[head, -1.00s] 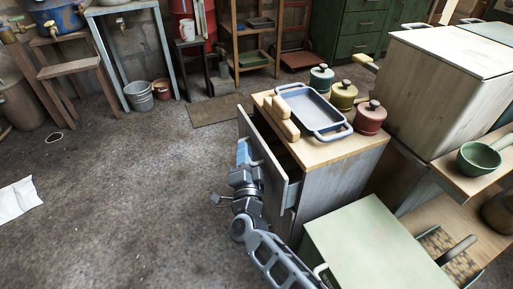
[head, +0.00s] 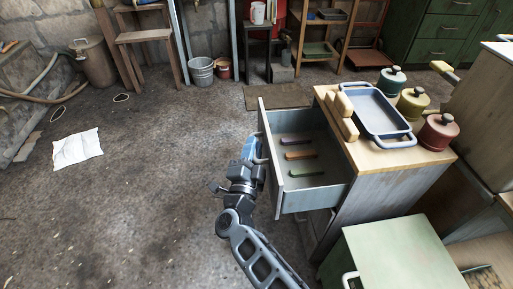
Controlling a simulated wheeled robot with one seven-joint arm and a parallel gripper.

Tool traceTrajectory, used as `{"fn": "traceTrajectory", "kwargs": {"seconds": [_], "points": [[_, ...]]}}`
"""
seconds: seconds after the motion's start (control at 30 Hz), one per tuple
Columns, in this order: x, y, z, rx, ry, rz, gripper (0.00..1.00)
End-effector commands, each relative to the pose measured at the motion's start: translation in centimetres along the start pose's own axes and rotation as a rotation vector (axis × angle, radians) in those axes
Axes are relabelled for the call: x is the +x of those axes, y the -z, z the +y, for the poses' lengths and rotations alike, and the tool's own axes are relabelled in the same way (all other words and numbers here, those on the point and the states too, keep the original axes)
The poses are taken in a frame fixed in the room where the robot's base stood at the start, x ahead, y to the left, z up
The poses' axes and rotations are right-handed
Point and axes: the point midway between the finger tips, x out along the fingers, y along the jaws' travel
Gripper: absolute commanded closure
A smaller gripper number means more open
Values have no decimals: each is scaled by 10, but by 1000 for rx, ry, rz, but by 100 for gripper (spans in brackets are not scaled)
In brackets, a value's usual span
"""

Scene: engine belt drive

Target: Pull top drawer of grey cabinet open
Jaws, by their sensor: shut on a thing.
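The grey cabinet (head: 375,197) with a wooden top stands right of centre in the head view. Its top drawer (head: 301,157) is pulled far out to the left, and its inside shows. Several small bars in dark, orange and green lie on the drawer floor. My gripper (head: 256,150) is at the outer face of the drawer front and is shut on the drawer's handle. The handle and fingertips are mostly hidden by the gripper's blue part and the drawer front.
A blue tray (head: 376,112), wooden blocks (head: 347,117) and lidded pots (head: 438,132) stand on the cabinet top. A pale green box-like unit (head: 385,255) is in front.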

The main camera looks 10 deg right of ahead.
Motion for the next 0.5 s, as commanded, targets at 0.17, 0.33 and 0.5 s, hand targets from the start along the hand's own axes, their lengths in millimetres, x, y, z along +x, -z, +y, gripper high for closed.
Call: {"fn": "traceTrajectory", "kwargs": {"seconds": [0.17, 0.33, 0.5], "points": [[-1, 0, 2, -2, -2, -2, 78], [-1, 0, 1, -1, -1, -2, 75], [-4, 0, 0, -1, 0, -2, 75]]}}
